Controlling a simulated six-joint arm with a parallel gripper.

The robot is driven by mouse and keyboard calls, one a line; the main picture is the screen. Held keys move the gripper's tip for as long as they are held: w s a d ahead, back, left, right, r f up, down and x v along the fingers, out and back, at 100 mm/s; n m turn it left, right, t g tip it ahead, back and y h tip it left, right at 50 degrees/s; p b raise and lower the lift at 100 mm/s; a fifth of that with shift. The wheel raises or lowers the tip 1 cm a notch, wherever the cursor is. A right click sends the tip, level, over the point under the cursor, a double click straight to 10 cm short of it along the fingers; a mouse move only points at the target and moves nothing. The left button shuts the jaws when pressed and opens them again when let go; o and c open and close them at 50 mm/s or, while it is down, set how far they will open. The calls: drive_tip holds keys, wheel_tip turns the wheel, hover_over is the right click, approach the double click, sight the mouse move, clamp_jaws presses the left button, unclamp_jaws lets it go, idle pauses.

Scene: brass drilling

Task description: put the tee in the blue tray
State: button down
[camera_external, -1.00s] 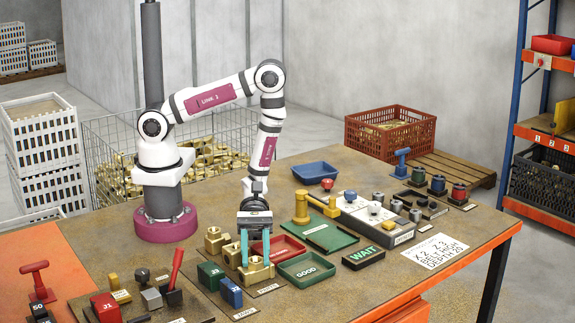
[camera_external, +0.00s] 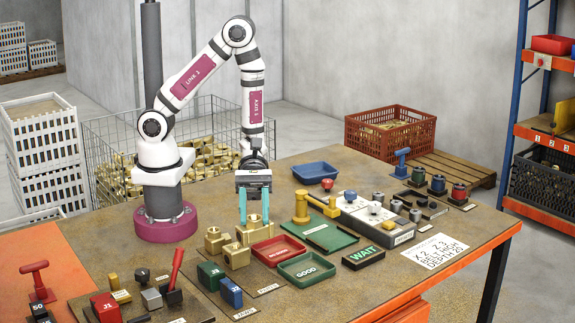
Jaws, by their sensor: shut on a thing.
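My gripper (camera_external: 254,224) is shut on a brass tee (camera_external: 254,233) and holds it low between its teal fingertips, above the near-left part of the table. The tee's finer shape is too small to tell. The blue tray (camera_external: 316,172) lies empty at the back of the table, to the right of and behind my gripper.
Two brass blocks, one at the left (camera_external: 217,241) and one nearer (camera_external: 236,255), sit by the held tee. A red tray (camera_external: 278,250) and a green tray marked GOOD (camera_external: 306,270) lie to the right. A yellow post (camera_external: 301,207) stands between them and the blue tray.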

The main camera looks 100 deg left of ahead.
wheel_tip(320, 180, up, 6)
drive_tip(key=shift+r, duration=0.1)
drive_tip(key=w+a+n+t+y, duration=0.25)
drive_tip(key=w+a, duration=0.35)
drive_tip(key=a, duration=0.3)
drive_tip(key=w+a+n+t+y, duration=0.1)
drive_tip(key=w+a+n+t, duration=0.35)
drive_tip(key=a, duration=0.35)
drive_tip(key=n+t+y, duration=0.5)
drive_tip(key=n+y, duration=0.2)
drive_tip(key=y, duration=0.2)
hover_over(315, 174)
drive_tip(key=s+d, duration=0.1)
drive_tip(key=d, duration=0.1)
drive_tip(key=f, duration=1.2)
drive_tip(key=shift+s+d+f, duration=0.1)
drive_tip(key=shift+s+d, duration=0.05)
drive_tip(key=shift+s, duration=0.05)
drive_tip(key=shift+f, duration=1.95)
drive_tip(key=shift+f, duration=0.15)
